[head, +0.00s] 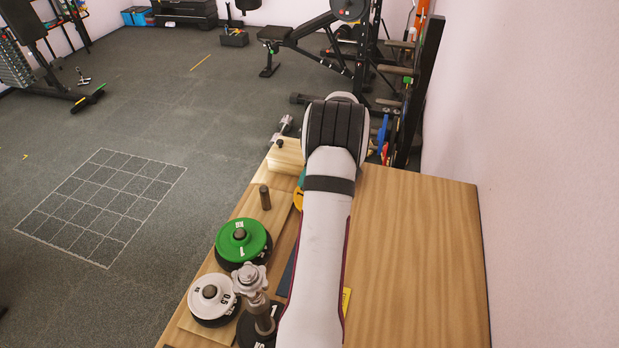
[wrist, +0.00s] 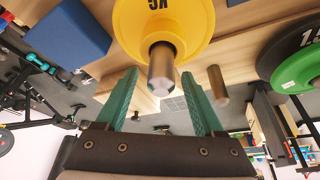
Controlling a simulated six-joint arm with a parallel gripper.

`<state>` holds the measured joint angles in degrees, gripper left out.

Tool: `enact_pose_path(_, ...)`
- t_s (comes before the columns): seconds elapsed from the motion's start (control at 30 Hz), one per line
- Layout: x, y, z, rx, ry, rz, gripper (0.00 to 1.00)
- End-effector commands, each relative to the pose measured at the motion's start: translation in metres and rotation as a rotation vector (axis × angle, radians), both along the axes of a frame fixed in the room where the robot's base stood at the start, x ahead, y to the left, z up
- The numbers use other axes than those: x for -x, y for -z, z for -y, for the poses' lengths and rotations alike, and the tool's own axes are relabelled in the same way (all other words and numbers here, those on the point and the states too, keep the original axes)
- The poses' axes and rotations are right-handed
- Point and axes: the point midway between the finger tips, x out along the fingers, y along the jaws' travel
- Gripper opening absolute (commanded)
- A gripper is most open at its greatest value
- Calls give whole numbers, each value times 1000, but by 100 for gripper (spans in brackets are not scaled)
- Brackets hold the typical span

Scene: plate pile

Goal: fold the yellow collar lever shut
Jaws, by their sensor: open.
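No yellow collar lever can be made out for certain. In the wrist view a yellow plate (wrist: 190,22) with dark lettering sits around a steel post (wrist: 161,68). In the head view only a sliver of the yellow plate (head: 297,199) shows beside my arm. My gripper (wrist: 160,75) is open, with its two teal fingers apart on either side of the post's end; nothing is clearly held. In the head view my arm hides most of the gripper (head: 302,178). A small yellow piece (head: 346,301) shows right of my arm; I cannot tell what it is.
A green plate (head: 255,240), a white plate (head: 223,308) and a post with a star-shaped metal collar (head: 250,279) stand left of my arm. A bare brown peg (head: 265,197) stands behind them. A blue block (wrist: 68,40) shows in the wrist view. The wooden table's right side (head: 415,260) is clear.

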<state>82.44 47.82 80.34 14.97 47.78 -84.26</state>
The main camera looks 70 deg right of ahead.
Motion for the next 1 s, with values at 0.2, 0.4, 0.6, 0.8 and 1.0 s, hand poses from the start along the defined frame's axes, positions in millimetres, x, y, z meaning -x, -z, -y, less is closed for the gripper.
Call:
enact_pose_path(0.2,-8,23,5,-1,0,0,70)
enact_pose_path(0.4,-9,25,5,0,0,0,70)
enact_pose_path(0.6,-9,24,5,0,-1,0,50)
enact_pose_path(0.8,-9,24,5,0,-1,0,14)
enact_pose_path(1.0,-9,24,5,0,-1,0,0)
